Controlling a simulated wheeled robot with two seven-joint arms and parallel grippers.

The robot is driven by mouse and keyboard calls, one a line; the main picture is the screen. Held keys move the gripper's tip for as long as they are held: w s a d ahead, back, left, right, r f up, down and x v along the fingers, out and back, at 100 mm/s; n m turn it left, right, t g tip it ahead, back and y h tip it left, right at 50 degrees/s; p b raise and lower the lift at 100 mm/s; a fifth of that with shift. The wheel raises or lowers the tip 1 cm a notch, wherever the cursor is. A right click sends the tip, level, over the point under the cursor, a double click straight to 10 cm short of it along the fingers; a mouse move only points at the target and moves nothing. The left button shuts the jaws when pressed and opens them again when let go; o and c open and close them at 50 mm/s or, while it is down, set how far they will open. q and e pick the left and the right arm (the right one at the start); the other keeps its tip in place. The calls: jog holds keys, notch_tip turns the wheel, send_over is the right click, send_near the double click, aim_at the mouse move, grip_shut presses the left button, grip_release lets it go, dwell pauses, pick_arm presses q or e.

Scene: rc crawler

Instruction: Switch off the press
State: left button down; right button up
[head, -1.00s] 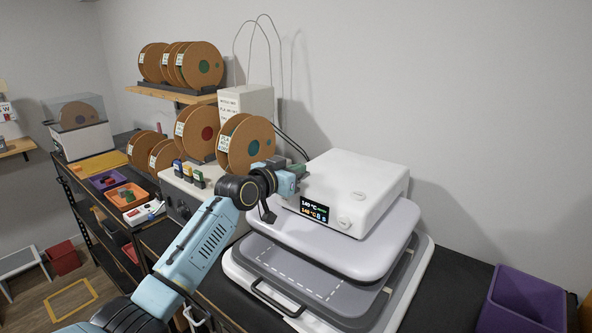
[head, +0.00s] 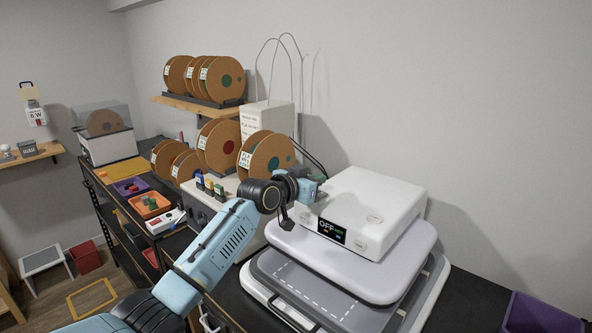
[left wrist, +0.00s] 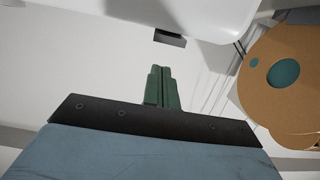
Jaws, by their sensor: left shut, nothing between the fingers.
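The press (head: 365,210) is a white box on a grey lid over a grey base. The lid is raised above the base. The front display (head: 332,231) reads OFF. My left gripper (head: 316,179) is at the left side of the box, partly hidden by its own wrist. In the left wrist view, the green fingers (left wrist: 162,88) are shut and empty. They are just below a small black part (left wrist: 170,38), likely a switch, under the edge of the white press body (left wrist: 205,15). A gap shows between fingertips and black part. My right gripper is not in view.
Filament spools (head: 262,155) stand behind and left of the press, some on a wooden shelf (head: 190,104). A white box (head: 267,120) with thin tubes stands behind. A purple bin (head: 540,314) is at lower right. Small trays (head: 150,204) line the left bench.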

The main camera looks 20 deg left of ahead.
pick_arm(q)
jog(key=shift+s+a+r, duration=0.1)
jog(key=shift+s+r, duration=0.05)
jog(key=shift+r, duration=0.65)
jog(key=r+b+v, duration=0.1)
jog(key=v, duration=0.8)
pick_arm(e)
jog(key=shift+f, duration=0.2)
pick_arm(q)
jog(key=shift+r, duration=0.1)
